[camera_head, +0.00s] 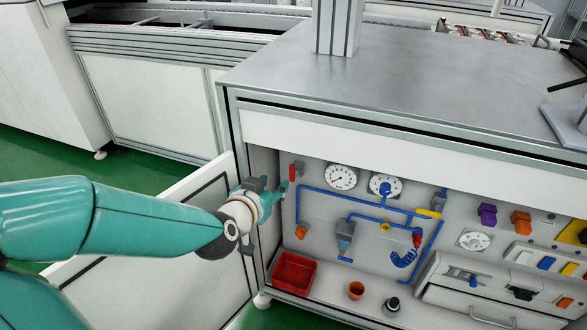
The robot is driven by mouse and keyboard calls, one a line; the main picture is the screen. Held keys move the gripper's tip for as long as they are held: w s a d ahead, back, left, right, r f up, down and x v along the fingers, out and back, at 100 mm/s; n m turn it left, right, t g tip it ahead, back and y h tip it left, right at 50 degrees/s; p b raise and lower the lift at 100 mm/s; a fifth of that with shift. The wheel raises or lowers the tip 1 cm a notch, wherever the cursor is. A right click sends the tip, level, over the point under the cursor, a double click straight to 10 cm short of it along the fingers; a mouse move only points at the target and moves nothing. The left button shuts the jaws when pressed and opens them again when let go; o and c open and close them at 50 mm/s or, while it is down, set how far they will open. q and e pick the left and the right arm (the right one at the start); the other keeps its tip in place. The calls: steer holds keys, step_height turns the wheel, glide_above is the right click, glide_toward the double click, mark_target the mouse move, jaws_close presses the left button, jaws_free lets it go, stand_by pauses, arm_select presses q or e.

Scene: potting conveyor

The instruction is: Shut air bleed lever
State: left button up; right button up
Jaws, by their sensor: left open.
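My left gripper (283,188) reaches in from the left at the left end of the panel and is open. Its fingers are close to a small upright red handle (293,172); I cannot tell whether they touch it. A yellow lever (428,213) lies nearly level on the blue piping at the panel's middle. A red fitting (417,240) with a coiled blue hose (404,258) sits just below it. I cannot tell from labels which of these is the air bleed lever. My right gripper is not in view.
An open white door (165,235) stands left of the panel.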

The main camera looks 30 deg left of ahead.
mark_target(292, 170)
arm_select(q)
steer(key=p+x, duration=0.5)
steer(key=x, duration=0.7)
steer(key=shift+w+d, duration=0.1)
steer(key=shift+w, duration=0.15)
steer(key=shift+w+f, duration=0.15)
steer(key=shift+w, duration=0.3)
jaws_close()
